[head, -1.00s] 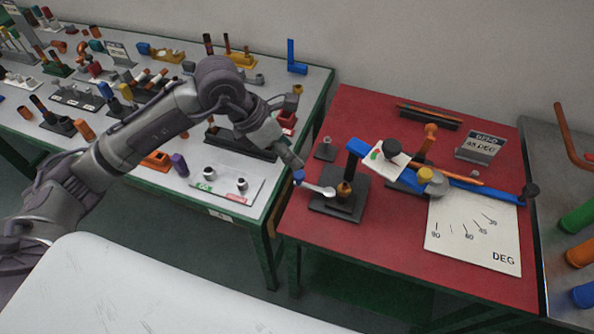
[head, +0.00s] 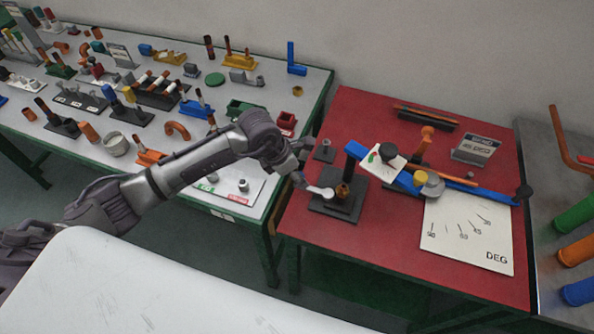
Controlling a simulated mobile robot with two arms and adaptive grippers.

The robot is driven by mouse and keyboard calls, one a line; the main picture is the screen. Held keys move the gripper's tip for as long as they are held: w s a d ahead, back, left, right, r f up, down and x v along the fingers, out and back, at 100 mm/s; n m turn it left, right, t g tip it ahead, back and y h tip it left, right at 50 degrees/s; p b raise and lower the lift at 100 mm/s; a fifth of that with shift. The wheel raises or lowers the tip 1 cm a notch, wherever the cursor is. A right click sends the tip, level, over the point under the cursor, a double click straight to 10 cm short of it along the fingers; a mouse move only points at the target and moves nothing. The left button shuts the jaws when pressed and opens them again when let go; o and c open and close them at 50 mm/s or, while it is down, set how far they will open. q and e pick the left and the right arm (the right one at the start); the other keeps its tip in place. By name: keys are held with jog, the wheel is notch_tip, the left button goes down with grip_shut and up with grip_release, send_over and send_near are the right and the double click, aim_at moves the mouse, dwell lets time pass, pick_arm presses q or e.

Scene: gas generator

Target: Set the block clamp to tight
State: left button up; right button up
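On the red table (head: 390,245) stands a clamp-like fixture with a dark square base (head: 325,207), a brass-coloured centre (head: 343,191) and a short pale lever (head: 320,191) pointing left. I take this as the block clamp, though no label on it is readable. A blue bar (head: 390,173) runs from just above it to the right. My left gripper (head: 302,180) is at the lever's left end, over the table's left edge. The lever's blue knob is hidden at the gripper. The fingers are too small to tell if they are closed on it. My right gripper is not in view.
An angle sheet (head: 468,238) marked DEG lies under the blue bar's right part. A sign (head: 475,150) stands behind it. A white table (head: 250,85) crowded with parts is on the left. The red table's front area is clear.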

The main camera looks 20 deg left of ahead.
pick_arm(q)
jog(key=shift+w+d+f, duration=0.1)
jog(key=shift+f, duration=0.15)
grip_shut()
dwell(0.4)
